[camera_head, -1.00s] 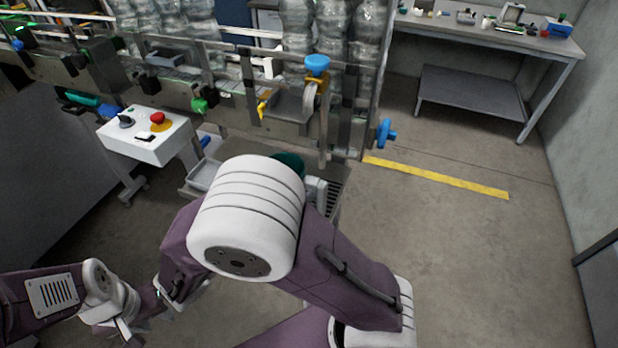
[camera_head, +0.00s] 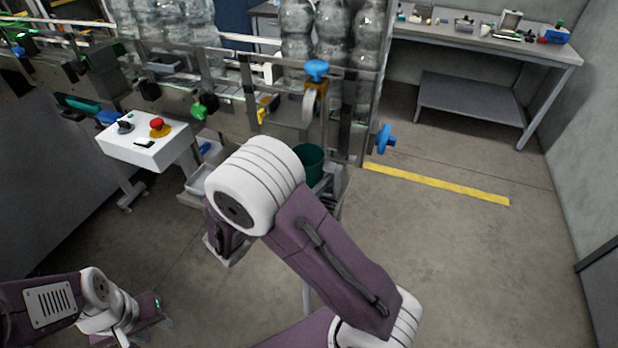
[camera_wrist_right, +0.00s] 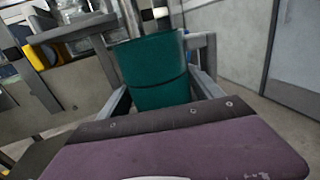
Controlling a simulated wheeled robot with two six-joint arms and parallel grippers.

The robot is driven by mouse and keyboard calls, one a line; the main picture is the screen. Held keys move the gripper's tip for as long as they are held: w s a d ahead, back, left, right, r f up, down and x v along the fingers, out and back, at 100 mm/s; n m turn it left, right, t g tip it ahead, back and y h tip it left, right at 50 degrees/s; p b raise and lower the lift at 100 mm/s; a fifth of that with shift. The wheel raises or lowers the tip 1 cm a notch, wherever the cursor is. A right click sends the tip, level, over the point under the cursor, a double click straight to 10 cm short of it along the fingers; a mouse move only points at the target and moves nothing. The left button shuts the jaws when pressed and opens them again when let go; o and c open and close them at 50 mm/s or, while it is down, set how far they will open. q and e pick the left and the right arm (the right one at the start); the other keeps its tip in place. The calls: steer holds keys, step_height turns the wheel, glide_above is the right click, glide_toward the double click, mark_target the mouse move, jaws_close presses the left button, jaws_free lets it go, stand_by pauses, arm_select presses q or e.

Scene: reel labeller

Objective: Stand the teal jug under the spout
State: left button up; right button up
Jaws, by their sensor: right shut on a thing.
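The teal jug (camera_head: 308,163) shows behind my right arm in the head view, its open top upward and its lower part hidden. In the right wrist view the jug (camera_wrist_right: 155,78) fills the space between the fingers of my right gripper (camera_wrist_right: 160,62), which is shut on it. The spout (camera_head: 308,104), a pale curved piece beneath a blue knob, hangs above the jug in the picture; I cannot tell whether they line up in depth. What supports the jug's base is hidden. My left gripper (camera_head: 145,325) is low at the left, away from the jug; its jaws are unclear.
A white control box (camera_head: 148,138) with a red button stands left of the jug. A pale tray (camera_head: 198,182) lies beside my arm. The conveyor (camera_head: 180,90) with wrapped bottles runs behind. A blue handwheel (camera_head: 384,139) sticks out at right. Floor at right is clear.

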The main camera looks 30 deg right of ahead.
steer(key=shift+w+d+f, duration=0.1)
steer(key=shift+f, duration=0.6)
steer(key=shift+w, duration=0.15)
steer(key=shift+f, duration=0.15)
steer(key=o, duration=1.5)
steer(key=shift+o, duration=0.2)
